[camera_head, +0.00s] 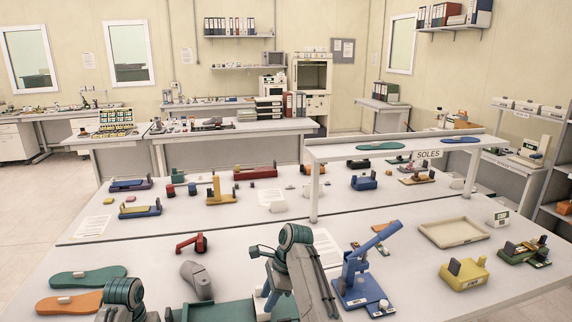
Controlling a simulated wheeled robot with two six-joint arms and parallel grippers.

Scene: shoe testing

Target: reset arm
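My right arm (312,275) rises from the bottom edge to a dark green ringed joint. My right gripper (267,300) is partly seen below that joint, above the green mat, and its fingers are too small and covered to read. No held object shows there. My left arm (124,292) shows only as a ringed joint at the bottom left edge. My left gripper is not visible.
A blue lever device (357,285) stands close right of my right arm. A grey shoe-shaped piece (196,279) and a red tool (192,243) lie to the left. Green (88,277) and orange (69,303) soles lie at far left. An empty beige tray (453,232) and yellow device (464,273) are right.

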